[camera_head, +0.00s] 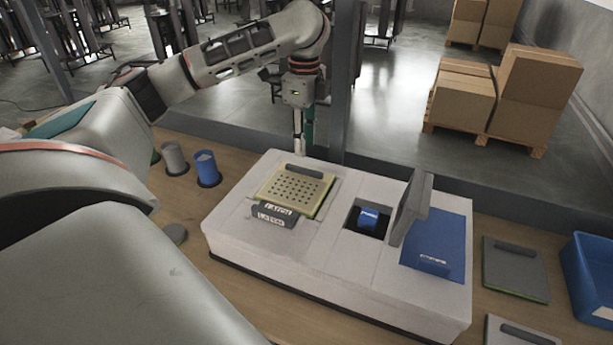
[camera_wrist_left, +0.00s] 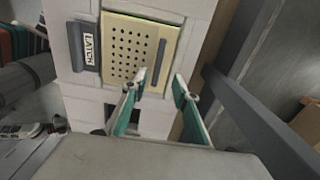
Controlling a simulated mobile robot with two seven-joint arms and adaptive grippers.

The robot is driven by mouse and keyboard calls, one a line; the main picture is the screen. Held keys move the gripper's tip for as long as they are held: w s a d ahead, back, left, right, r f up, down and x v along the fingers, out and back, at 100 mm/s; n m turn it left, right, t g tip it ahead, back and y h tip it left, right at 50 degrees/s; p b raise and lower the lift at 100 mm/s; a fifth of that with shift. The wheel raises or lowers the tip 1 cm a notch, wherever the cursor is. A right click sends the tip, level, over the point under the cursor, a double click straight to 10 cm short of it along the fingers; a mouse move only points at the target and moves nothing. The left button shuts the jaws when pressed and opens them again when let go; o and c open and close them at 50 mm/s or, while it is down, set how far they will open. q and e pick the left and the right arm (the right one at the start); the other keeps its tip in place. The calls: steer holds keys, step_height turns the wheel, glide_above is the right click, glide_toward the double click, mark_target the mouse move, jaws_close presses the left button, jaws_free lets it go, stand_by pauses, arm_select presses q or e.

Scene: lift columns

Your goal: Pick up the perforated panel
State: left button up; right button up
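The perforated panel (camera_head: 293,190) is a yellow square plate with rows of dark holes and a dark bar handle (camera_head: 304,173) along its far edge. It lies in the left part of a white housing (camera_head: 240,215), beside a grey block marked LATCH (camera_head: 275,215). It also shows in the left wrist view (camera_wrist_left: 137,50), with the handle (camera_wrist_left: 159,62) on its right. My left gripper (camera_head: 303,148) points down behind the housing, past the handle. In the left wrist view its teal-lined fingers (camera_wrist_left: 155,92) are apart with nothing between them. My right gripper does not show.
The housing also has an opening with a blue part (camera_head: 369,218), a raised grey flap (camera_head: 411,208) and a blue panel (camera_head: 433,243). Two cups (camera_head: 206,168) stand left. Grey plates (camera_head: 515,270) and a blue bin (camera_head: 590,275) lie right. A dark post (camera_head: 350,80) rises close by my left gripper.

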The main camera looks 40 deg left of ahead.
mark_target(304, 169)
arm_select(q)
steer(key=shift+s+f, duration=0.15)
steer(key=shift+f, duration=0.4)
steer(key=shift+s+f, duration=0.15)
steer(key=shift+f, duration=0.4)
steer(key=shift+w+f, duration=0.1)
steer(key=shift+f, duration=2.35)
jaws_close()
